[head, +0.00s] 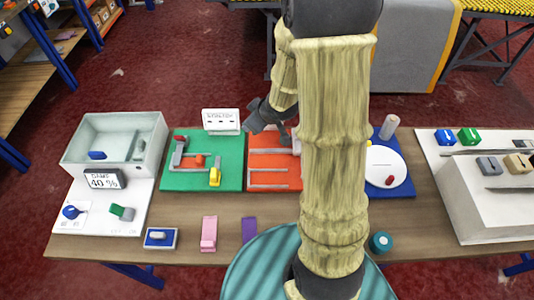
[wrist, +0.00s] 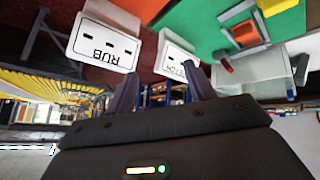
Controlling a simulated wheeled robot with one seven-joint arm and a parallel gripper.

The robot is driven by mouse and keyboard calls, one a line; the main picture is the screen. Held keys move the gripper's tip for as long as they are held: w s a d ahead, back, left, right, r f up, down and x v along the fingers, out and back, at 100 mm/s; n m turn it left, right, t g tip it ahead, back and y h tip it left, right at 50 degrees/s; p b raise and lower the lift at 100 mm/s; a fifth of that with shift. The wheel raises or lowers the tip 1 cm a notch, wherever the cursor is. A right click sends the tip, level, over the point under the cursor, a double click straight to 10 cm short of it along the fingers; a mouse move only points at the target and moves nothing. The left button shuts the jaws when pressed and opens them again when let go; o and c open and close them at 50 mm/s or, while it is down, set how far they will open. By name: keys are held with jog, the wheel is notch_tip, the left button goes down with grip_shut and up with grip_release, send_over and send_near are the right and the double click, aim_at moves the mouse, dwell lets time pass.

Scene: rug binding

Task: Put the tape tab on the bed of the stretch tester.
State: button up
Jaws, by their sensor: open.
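My gripper (head: 266,122) is open and empty above the back edge between the green and orange boards; its two fingers stand apart in the wrist view (wrist: 160,86). The green board (head: 230,176) carries grey rails, a red-orange block (head: 198,160) and a yellow piece (head: 215,177). I cannot tell which piece is the tape tab. A pink piece (head: 209,233) and a purple strip (head: 249,229) lie on the front of the table.
The orange board (head: 270,172) is partly behind my arm. A "RUB" sign shows in the wrist view (wrist: 104,40). A grey bin (head: 150,146) with a blue piece is at left. A blue board (head: 395,191) with a white disc and a white stand (head: 465,205) are at right.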

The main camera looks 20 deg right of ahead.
jog(key=s+a+r+m+g+h, duration=0.1)
jog(key=s+r+m+g, duration=0.1)
jog(key=s, duration=0.6)
jog(key=s+a+r+m+g, duration=0.1)
jog(key=s+m, duration=0.3)
jog(key=s, duration=0.4)
jog(key=shift+s+r+m+g+h, duration=0.3)
jog(key=shift+r+g+h, duration=0.1)
jog(key=shift+r+g, duration=0.4)
jog(key=shift+w+a+f, duration=0.1)
jog(key=shift+w, duration=0.05)
